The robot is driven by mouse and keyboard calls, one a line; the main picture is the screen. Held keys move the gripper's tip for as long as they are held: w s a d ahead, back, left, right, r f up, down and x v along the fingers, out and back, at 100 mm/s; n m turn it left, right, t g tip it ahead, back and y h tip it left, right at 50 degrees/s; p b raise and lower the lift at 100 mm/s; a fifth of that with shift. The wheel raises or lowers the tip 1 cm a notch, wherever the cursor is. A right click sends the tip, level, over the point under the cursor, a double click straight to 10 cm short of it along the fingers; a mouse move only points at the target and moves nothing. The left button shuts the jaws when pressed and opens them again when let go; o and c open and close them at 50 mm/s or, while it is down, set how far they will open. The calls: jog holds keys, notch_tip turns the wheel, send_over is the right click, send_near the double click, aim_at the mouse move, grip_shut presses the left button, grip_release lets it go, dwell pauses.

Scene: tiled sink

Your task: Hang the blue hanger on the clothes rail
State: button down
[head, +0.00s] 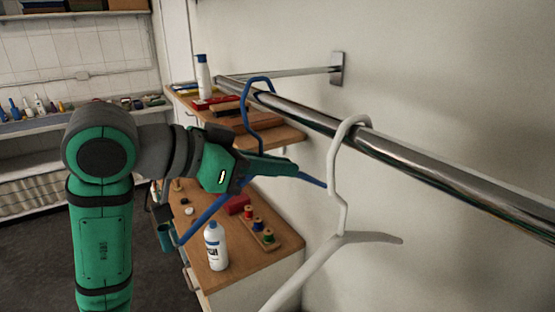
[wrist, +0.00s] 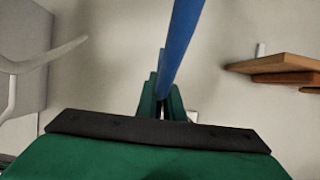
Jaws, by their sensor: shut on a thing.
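The blue hanger (head: 206,219) is held by my gripper (head: 272,166), whose green fingers are shut on it just below the hook. Its hook (head: 257,79) is upright and appears to arch over the far part of the clothes rail (head: 430,171). I cannot tell whether the hook touches the rail. Its arms slope down on both sides of the fingers. In the wrist view, a blue bar of the hanger (wrist: 183,40) rises from between the fingertips (wrist: 163,100). The metal rail runs from the back towards the right front.
A white hanger (head: 338,190) hangs on the rail nearer the camera; it also shows at the left of the wrist view (wrist: 40,58). A wooden shelf (head: 275,137) lies behind the gripper. A white bottle (head: 215,246) stands on the lower wooden top (head: 265,262). The rail's right stretch is clear.

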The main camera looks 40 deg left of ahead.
jog(key=c, duration=1.8)
grip_release()
jog(key=shift+s, duration=0.1)
jog(key=v, duration=1)
jog(key=shift+s+a+r, duration=0.1)
jog(key=shift+s+a, duration=0.1)
jog(key=shift+s, duration=0.1)
